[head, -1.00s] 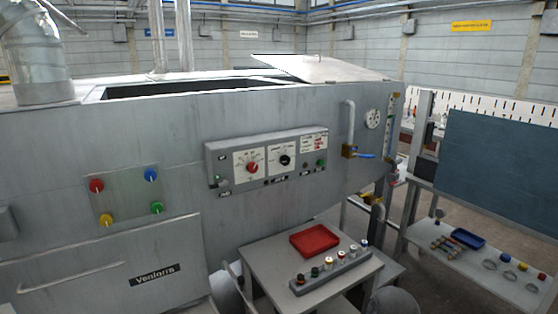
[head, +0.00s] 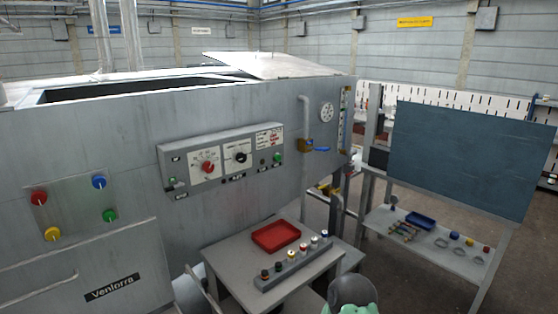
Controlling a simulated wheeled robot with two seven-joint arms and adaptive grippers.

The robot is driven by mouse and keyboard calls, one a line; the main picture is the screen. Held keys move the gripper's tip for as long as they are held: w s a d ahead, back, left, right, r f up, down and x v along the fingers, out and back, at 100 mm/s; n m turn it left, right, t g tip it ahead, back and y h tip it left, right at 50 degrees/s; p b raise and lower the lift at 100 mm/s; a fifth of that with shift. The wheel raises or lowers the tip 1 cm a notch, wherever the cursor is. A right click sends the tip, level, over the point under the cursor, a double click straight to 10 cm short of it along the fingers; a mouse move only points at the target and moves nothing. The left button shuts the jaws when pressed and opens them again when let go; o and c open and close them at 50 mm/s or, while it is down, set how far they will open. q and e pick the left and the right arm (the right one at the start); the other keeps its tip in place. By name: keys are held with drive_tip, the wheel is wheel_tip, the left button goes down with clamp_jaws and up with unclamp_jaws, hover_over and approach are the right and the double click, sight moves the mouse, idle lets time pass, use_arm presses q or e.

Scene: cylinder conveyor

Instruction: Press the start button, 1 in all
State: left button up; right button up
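A grey control box (head: 220,159) is fixed to the front of the large grey machine. It carries a red knob (head: 208,167), a black knob (head: 241,157), a green button (head: 277,158) at its right end and a small green-tipped control (head: 172,181) at its left end. The labels are too small to read, so I cannot tell which is marked start. Neither of my grippers shows in the head view, and nothing touches the box.
A small grey table (head: 224,267) stands below the box, with a red tray (head: 276,236) and a rack of several capped pieces (head: 292,262). A pipe with a blue-handled valve (head: 318,149) is right of the box. A workbench (head: 440,250) stands further right.

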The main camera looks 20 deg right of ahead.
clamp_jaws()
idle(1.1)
